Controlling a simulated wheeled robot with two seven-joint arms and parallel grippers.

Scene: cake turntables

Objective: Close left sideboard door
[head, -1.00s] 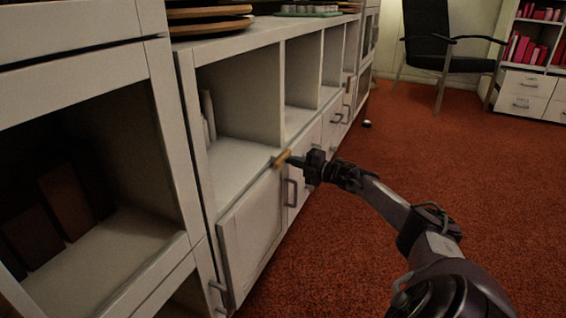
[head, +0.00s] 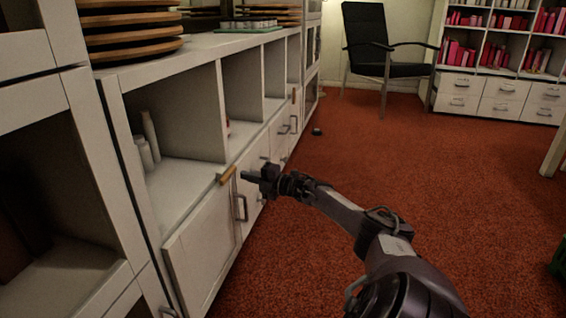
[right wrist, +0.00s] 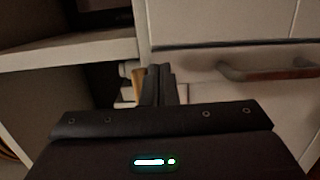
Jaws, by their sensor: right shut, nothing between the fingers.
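The white sideboard (head: 205,58) runs along the left in the head view. Its nearest low door (head: 203,250) seems to stand slightly proud of the cabinet front, so it looks a little ajar. A small wooden-coloured piece (head: 227,175) is at that door's upper far corner. My right gripper (head: 244,176) is shut and empty, just right of this piece, with a small apparent gap. In the right wrist view the shut fingers (right wrist: 160,84) point at the sideboard, beside an orange-brown piece (right wrist: 138,86). My left gripper is not in view.
Open shelf compartments with white bottles (head: 150,135) lie above the door. Stacked round wooden boards (head: 130,40) stand on top. More doors with metal handles (head: 241,207) continue farther along. A black chair (head: 390,60) stands at the back. The red carpet (head: 430,170) at right is clear.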

